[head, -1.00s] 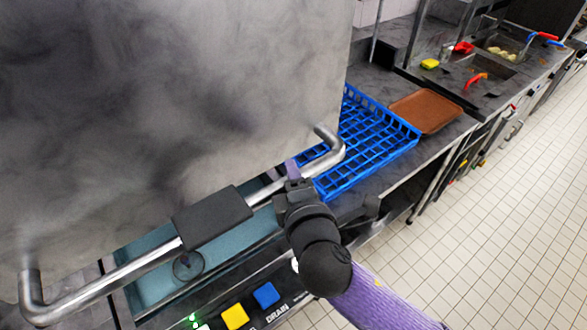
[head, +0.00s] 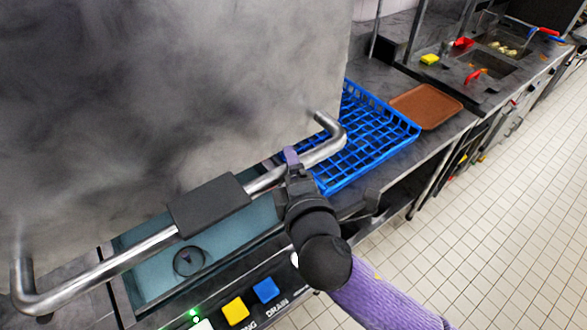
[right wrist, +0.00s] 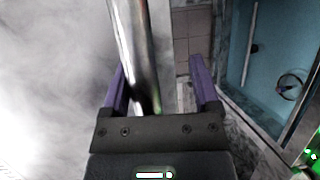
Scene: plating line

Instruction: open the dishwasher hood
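The dishwasher hood (head: 180,90) is a large grey metal box filling the upper left of the head view, its lower edge raised above the teal wash basin (head: 155,265). Its tubular handle (head: 125,258) with a black sleeve (head: 209,205) runs along the front. My right gripper (head: 291,162) is at the right part of the bar, beyond the sleeve. In the right wrist view the bar (right wrist: 135,50) passes between my right gripper's (right wrist: 160,82) purple fingers, close to the left one, with a gap to the right one. My left gripper is out of view.
A blue dish rack (head: 370,140) stands on the counter right of the hood, with a brown tray (head: 427,106) beyond it. Yellow (head: 235,311) and blue (head: 266,290) buttons are on the front panel. The tiled floor (head: 500,230) at right is clear.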

